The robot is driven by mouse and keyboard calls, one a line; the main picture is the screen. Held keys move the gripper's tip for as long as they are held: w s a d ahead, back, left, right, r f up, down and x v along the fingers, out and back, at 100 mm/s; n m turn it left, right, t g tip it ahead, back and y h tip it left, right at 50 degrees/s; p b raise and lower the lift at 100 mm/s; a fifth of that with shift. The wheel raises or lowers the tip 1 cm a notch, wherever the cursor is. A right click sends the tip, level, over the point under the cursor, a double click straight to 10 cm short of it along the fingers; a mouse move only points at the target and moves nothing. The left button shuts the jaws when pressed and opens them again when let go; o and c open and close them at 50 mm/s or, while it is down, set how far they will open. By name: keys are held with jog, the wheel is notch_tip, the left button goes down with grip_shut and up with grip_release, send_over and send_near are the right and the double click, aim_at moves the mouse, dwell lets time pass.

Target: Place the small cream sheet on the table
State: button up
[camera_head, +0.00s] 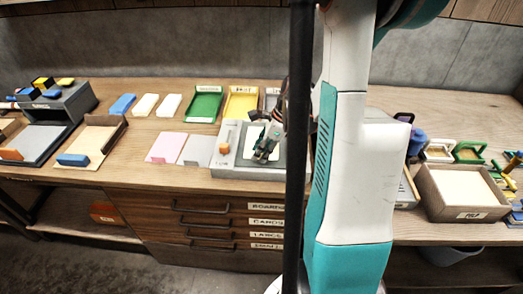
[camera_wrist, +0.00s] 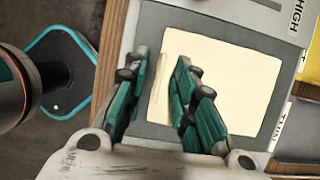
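A cream sheet (camera_head: 254,132) lies on the grey plate of a device (camera_head: 216,172) on the wooden table (camera_head: 130,160). In the wrist view the cream sheet (camera_wrist: 235,75) is wide and flat, with a grey border (camera_wrist: 190,14) around it. My gripper (camera_head: 262,155) is over the sheet's near part, pointing down. In the wrist view the fingers of my gripper (camera_wrist: 160,58) are apart, with a gap between the tips. A thin cream strip (camera_wrist: 160,88) shows in that gap, close to the right finger. I cannot tell whether it is touched.
Pink (camera_head: 166,147) and grey (camera_head: 198,150) sheets lie left of the device. Green (camera_head: 204,104) and yellow (camera_head: 241,103) trays stand behind. A brown box (camera_head: 432,193) holds a pale sheet at right. Bare table shows left of the pink sheet.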

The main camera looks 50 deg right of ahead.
jog(key=shift+r, duration=0.15)
jog(key=p+v, duration=0.4)
jog(key=v, duration=0.8)
jog(key=shift+p, duration=0.3)
dwell(0.5)
